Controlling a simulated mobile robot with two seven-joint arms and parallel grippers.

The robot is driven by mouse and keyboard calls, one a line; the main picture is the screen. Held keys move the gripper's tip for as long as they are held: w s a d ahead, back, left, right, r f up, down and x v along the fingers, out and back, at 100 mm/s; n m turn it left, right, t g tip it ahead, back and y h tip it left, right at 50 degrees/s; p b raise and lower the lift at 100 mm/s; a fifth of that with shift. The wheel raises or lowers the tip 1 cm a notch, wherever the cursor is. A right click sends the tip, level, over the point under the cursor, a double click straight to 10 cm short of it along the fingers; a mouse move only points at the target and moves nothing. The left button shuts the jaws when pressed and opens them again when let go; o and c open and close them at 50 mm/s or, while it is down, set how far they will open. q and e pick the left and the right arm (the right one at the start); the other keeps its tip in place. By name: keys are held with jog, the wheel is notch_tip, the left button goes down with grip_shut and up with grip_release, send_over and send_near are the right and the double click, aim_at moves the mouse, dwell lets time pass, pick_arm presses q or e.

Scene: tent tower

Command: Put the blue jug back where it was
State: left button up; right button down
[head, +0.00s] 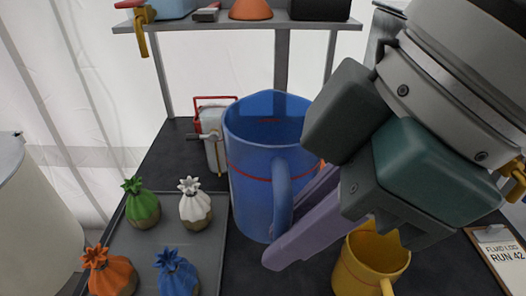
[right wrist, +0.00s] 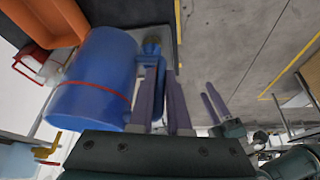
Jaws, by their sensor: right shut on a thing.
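The blue jug (head: 258,180) with a red line around it is in the middle of the head view, upright, in front of the dark table. It also fills the left of the right wrist view (right wrist: 92,80). My right gripper (head: 285,250) reaches in from the right and is shut on the jug's handle (head: 281,200). Whether the jug's base touches the table is hard to tell. My left gripper (right wrist: 214,103) shows only in the right wrist view, small, its two fingers apart and empty.
A yellow mug (head: 368,262) stands close to the right of the jug. Several capped pots stand on a grey tray (head: 150,237) at left. A white-and-red canister (head: 212,135) is behind. A loaded shelf (head: 240,24) hangs above; a clipboard (head: 500,254) lies at right.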

jog(key=shift+s+a+f+b, duration=0.2)
jog(key=shift+a+f+b, duration=0.15)
jog(key=shift+b, duration=0.6)
jog(key=shift+d, duration=0.1)
notch_tip(320, 180, down, 20)
jog(key=b, duration=0.3)
jog(key=shift+r, duration=0.2)
jog(key=shift+f, duration=0.1)
jog(key=c, duration=0.9)
grip_release()
